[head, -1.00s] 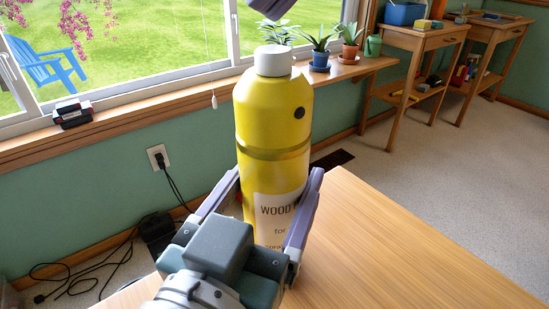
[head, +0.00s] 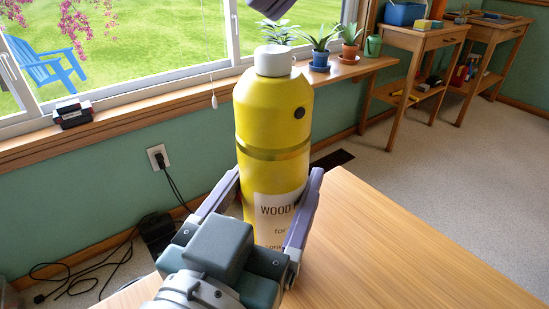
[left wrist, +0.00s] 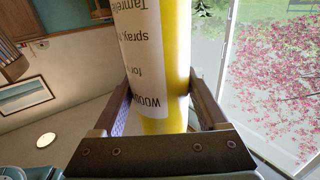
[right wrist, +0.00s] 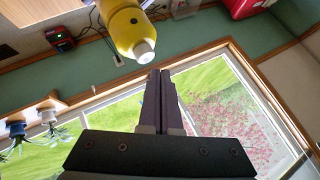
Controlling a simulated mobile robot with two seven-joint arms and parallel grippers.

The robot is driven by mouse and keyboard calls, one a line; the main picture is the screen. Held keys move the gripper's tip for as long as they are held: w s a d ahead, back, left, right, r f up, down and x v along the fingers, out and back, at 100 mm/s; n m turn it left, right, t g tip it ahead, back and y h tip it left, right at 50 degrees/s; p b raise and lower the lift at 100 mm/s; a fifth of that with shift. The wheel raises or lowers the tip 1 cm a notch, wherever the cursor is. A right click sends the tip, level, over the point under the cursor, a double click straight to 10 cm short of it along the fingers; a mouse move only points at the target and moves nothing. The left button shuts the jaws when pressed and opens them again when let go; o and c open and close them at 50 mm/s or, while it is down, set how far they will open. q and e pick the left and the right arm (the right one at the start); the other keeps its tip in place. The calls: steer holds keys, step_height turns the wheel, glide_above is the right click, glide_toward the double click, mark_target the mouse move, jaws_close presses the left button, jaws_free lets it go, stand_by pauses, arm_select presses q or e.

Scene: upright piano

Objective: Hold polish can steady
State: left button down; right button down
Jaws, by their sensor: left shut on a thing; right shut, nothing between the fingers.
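The polish can (head: 268,115) is yellow, with a white cap (head: 273,60) and a pale label, and stands upright in the middle of the head view. My left gripper (head: 277,182) is shut around its lower body, one finger on each side. The left wrist view shows the can (left wrist: 178,60) between the fingers (left wrist: 160,85). The can's base is hidden behind my gripper. Part of my right gripper (head: 270,8) shows at the top of the head view, above the cap. In the right wrist view its fingers (right wrist: 161,75) are together and empty, apart from the can (right wrist: 127,25).
A wooden table (head: 400,260) is clear to the right of the can. Behind is a windowsill with potted plants (head: 320,50) and a dark box (head: 73,113). Cables (head: 85,270) lie on the floor at left. Side tables (head: 420,45) stand at the far right.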

mark_target(289, 75)
stand_by(0.4)
steer(key=shift+f, duration=0.5)
steer(key=shift+f, duration=0.5)
stand_by(0.4)
steer(key=shift+r, duration=0.95)
step_height(289, 75, up, 6)
stand_by(0.5)
steer(key=shift+r, duration=0.1)
stand_by(2.2)
